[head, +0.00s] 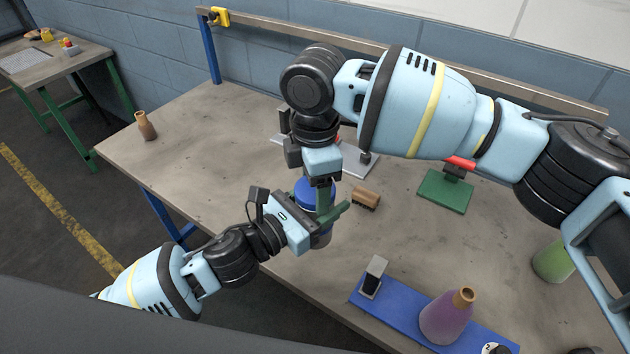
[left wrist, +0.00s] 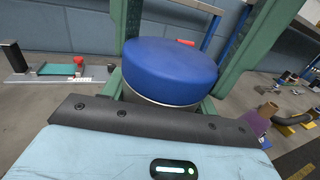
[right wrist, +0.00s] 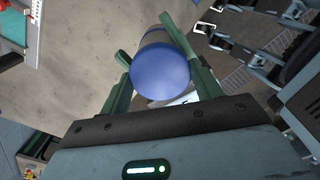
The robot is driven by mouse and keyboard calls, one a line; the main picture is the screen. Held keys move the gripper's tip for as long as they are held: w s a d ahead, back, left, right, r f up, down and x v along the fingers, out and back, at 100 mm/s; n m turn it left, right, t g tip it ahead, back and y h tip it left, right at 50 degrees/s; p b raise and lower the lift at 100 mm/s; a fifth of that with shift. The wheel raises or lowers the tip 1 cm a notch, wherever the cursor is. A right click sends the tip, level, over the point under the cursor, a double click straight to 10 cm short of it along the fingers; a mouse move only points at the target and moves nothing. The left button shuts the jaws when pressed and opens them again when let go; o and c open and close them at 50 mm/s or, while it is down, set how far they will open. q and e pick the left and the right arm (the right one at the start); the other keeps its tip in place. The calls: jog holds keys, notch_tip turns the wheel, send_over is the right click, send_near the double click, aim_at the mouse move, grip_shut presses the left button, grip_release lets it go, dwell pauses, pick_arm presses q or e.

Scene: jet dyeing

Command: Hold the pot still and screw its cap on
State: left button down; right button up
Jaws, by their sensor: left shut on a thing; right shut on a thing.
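The pot (head: 323,239) is a grey cylinder near the table's front edge, mostly hidden by my grippers. Its blue cap (head: 303,190) sits on its top; in the left wrist view the cap (left wrist: 170,68) rests over a metal-grey body (left wrist: 158,100). My left gripper (head: 328,216) is shut on the pot from the front left. My right gripper (head: 322,200) comes down from above and is shut on the cap. In the right wrist view the round cap top (right wrist: 160,72) lies between the green fingers. I cannot tell how far the cap is threaded.
A brown brush-like block (head: 366,199) lies just right of the pot. A blue tray (head: 400,318) with a purple bottle (head: 446,316) is at the front right. A green plate (head: 445,191) and a green container (head: 553,262) stand further right. The table's left is clear except a brown bottle (head: 145,126).

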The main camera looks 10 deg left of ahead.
jog(key=o, duration=1.1)
jog(key=shift+r, duration=2.3)
jog(key=shift+c, duration=0.5)
jog(key=shift+r+n, duration=1.75)
jog(key=shift+n, duration=0.05)
